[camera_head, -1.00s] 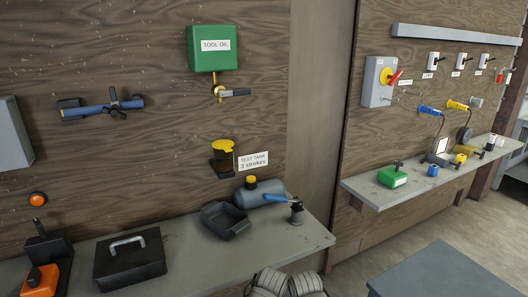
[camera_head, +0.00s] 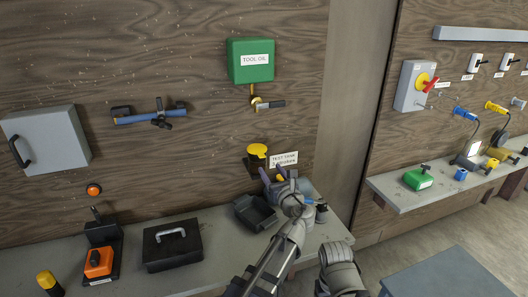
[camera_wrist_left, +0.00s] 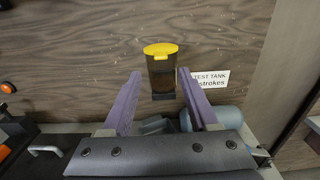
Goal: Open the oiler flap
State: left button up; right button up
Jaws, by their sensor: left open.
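The oiler is a dark, see-through cup on the wooden wall, with a yellow flap (camera_head: 257,149) on top. In the left wrist view the yellow flap (camera_wrist_left: 160,49) lies flat across the rim of the cup (camera_wrist_left: 162,74), so it looks closed. My left gripper (camera_head: 273,172) is just below and in front of the oiler, hiding part of the cup in the head view. In the wrist view its two purple fingers (camera_wrist_left: 160,75) are spread apart, one on each side of the cup, with nothing between them visibly gripped. My right gripper is not visible.
A white TEST TANK label (camera_head: 285,158) is right of the oiler. The green TOOL OIL box (camera_head: 250,60) with a valve (camera_head: 265,103) hangs above. A black tray (camera_head: 253,212) and a black toolbox (camera_head: 172,247) stand on the shelf below.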

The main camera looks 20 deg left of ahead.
aim_at(263, 157)
pick_arm(q)
jog(key=shift+x, duration=3.95)
jog(key=shift+c, duration=0.3)
grip_shut()
